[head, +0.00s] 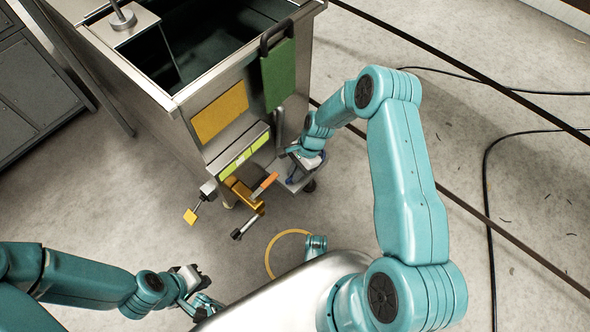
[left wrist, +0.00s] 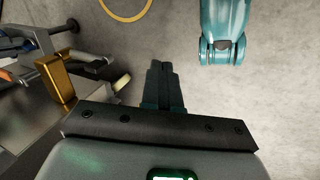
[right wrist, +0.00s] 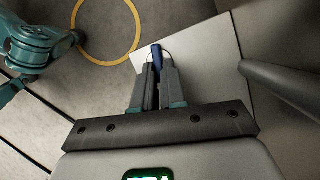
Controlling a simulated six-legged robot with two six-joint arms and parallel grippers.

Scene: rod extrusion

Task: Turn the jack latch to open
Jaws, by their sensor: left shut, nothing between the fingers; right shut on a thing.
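A steel cart (head: 180,150) stands on the floor with a gold bracket (head: 243,192) and an orange-tipped lever (head: 264,185) low on its near side. My right gripper (head: 308,161) is at the cart's lower right corner. In the right wrist view, my right gripper (right wrist: 155,78) is shut on a thin piece with a blue handle (right wrist: 157,56), which sticks out past the fingertips over a pale plate (right wrist: 205,50). I cannot tell for sure that it is the jack latch. My left gripper (head: 203,298) is shut and empty, low over the floor, apart from the cart.
A yellow ring (head: 274,245) lies on the floor in front of the cart. A grey rod (right wrist: 285,85) passes near my right gripper. Black cables (head: 490,200) run across the floor at the right. A dark cabinet (head: 35,80) stands at the left.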

